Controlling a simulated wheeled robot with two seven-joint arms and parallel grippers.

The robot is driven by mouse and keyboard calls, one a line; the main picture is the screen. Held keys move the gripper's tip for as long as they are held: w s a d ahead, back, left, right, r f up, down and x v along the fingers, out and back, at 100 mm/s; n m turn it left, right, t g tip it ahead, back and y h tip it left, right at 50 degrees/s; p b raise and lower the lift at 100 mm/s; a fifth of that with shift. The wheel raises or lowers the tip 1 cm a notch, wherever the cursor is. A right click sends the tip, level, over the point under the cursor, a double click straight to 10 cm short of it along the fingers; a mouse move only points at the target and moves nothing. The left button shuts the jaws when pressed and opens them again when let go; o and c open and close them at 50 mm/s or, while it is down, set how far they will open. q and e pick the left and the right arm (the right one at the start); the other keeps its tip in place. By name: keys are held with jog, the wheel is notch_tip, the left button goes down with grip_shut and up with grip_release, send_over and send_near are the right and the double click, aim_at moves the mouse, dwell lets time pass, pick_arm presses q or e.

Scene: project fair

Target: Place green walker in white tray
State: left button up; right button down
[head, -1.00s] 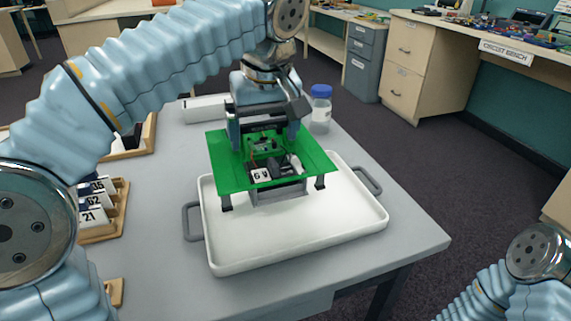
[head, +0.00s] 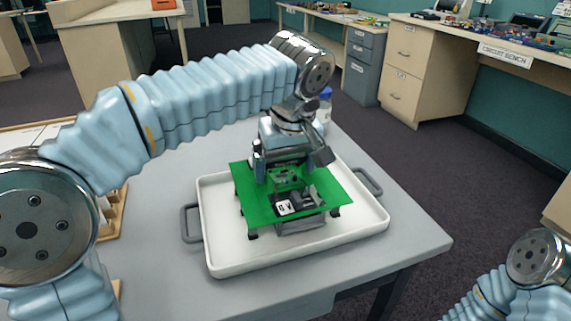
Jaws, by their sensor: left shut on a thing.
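The green walker (head: 328,193) is a flat green plate on short dark legs, with a small board and a box marked "6 V" on top. It is inside the outline of the white tray (head: 235,257), near the tray's middle, and looks roughly level. Whether its feet touch the tray floor is hard to tell. My left gripper (head: 287,170) comes from above and behind and is shut on the walker; its fingertips are partly hidden. The tray has a grey handle at each side. My right gripper is out of view; only part of that arm shows at the lower right.
The tray sits near the front right of a grey table (head: 165,240). A bottle with a blue cap (head: 325,97) stands behind the tray. A wooden rack (head: 112,215) is at the table's left, partly behind my left arm. The table between rack and tray is clear.

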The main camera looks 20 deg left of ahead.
pick_arm(q)
jog(key=o, duration=0.8)
jog(key=shift+f, duration=0.1)
jog(key=p+v, duration=0.2)
jog(key=v, duration=1)
jog(key=shift+p, duration=0.3)
jog(key=shift+s, duration=0.1)
